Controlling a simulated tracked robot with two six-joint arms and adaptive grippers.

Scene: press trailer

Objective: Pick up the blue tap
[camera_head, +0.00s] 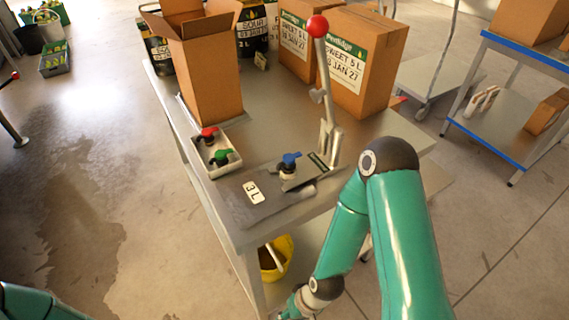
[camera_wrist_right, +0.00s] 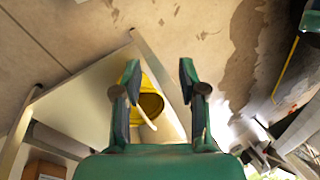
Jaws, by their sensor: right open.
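The blue tap (camera_head: 291,159) stands upright at the foot of the lever press (camera_head: 328,130), near the table's front edge. A red tap (camera_head: 207,134) and a green tap (camera_head: 221,156) lie in a small white tray (camera_head: 234,167) to its left. My right arm reaches down in front of the table, and its gripper is mostly cut off at the bottom of the head view. In the right wrist view my right gripper (camera_wrist_right: 159,80) is open and empty, below tabletop height. Only a piece of my left arm shows at the lower left; its gripper is out of view.
A yellow bucket (camera_head: 284,252) stands under the table (camera_head: 232,222); it also shows between the fingers in the right wrist view (camera_wrist_right: 150,88). A tall open carton (camera_head: 210,80) and closed cartons (camera_head: 366,62) stand on the table behind. A blue-edged table (camera_head: 495,135) is at the right.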

